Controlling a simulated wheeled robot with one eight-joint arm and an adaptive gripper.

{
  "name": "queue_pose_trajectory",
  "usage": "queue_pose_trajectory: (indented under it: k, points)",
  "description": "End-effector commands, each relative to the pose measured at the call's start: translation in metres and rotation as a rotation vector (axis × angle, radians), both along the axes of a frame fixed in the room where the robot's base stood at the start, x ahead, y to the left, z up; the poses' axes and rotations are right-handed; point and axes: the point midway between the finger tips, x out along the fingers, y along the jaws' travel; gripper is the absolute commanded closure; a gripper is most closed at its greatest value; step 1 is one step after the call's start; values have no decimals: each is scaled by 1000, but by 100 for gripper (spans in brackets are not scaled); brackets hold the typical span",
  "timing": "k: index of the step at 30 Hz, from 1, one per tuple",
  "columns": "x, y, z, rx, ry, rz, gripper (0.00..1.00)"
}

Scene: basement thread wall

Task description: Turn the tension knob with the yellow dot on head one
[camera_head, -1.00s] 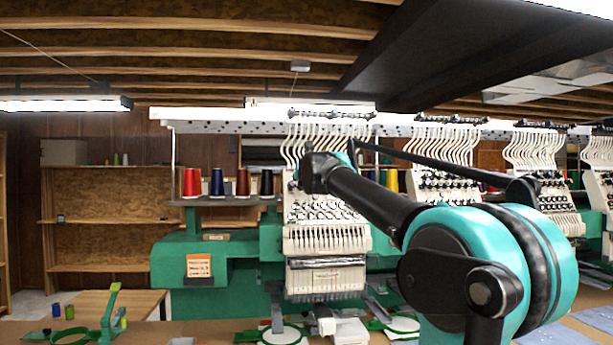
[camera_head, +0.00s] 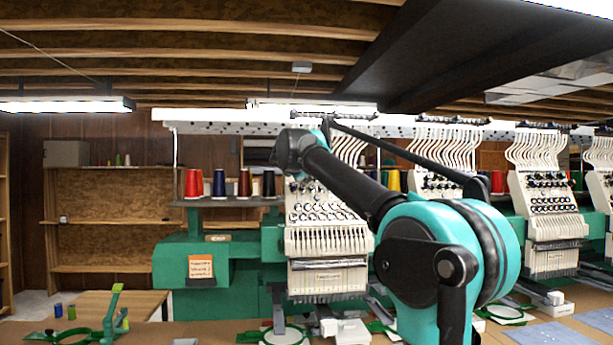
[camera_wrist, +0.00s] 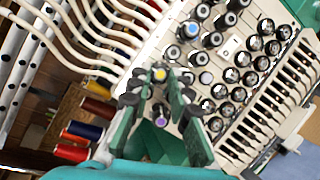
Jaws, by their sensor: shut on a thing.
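The tension knob with the yellow dot (camera_wrist: 160,74) is on the upper part of head one's pale panel, among rows of black knobs. In the wrist view my gripper (camera_wrist: 160,79) has its green and black fingers on either side of this knob and is shut on it. A knob with a purple dot (camera_wrist: 161,118) shows between the fingers, nearer the palm. Head one (camera_head: 327,235) is the white head behind my arm in the head view. My arm hides its upper knobs and my fingers there.
Blue-dotted knobs (camera_wrist: 192,29) and other black knobs crowd around the fingers. Curved white thread tubes (camera_wrist: 95,30) run at upper left. Thread cones (camera_head: 218,184) stand on a shelf left of head one. Other heads (camera_head: 545,205) stand to the right.

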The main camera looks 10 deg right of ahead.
Motion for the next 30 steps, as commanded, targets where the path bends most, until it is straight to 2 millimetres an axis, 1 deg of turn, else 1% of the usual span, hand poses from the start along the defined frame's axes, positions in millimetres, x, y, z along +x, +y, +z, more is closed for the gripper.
queue_pose_trajectory:
  k: [21,30]
  points:
    - [2,0,5,627,2,-244,100]
    - [3,-1,7,821,1,-318,100]
